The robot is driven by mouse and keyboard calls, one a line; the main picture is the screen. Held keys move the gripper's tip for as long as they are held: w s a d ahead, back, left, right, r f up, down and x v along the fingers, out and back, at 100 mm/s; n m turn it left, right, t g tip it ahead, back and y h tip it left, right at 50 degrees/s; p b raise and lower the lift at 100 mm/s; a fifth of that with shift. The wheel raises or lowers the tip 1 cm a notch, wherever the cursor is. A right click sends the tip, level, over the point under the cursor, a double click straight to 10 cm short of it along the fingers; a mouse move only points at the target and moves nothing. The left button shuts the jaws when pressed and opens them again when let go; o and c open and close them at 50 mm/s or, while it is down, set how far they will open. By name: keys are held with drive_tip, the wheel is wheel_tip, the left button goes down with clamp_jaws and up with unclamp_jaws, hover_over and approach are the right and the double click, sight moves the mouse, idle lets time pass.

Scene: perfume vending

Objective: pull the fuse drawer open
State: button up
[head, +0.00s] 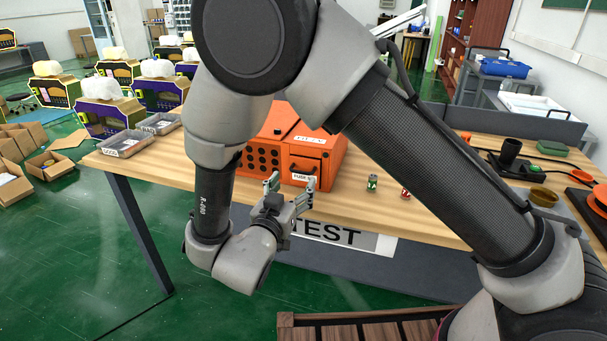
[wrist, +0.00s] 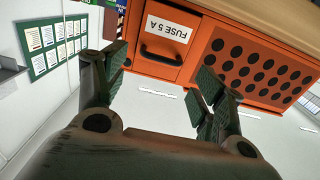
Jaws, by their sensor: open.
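The orange box (head: 268,128) stands on the wooden table. Its fuse drawer (wrist: 175,33) has a white "FUSE 5 A" label and a black handle (wrist: 161,57). The drawer front also shows in the head view (head: 305,164), where it looks flush with the box. My gripper (head: 291,187) is open and empty in front of the drawer. In the wrist view, which looks upside down, my fingers (wrist: 164,72) stand on either side of the handle, and I see no contact. The exact gap to the handle cannot be judged.

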sight(301, 173)
drive_tip(key=x, duration=0.7)
drive_tip(key=shift+w+f, duration=0.1)
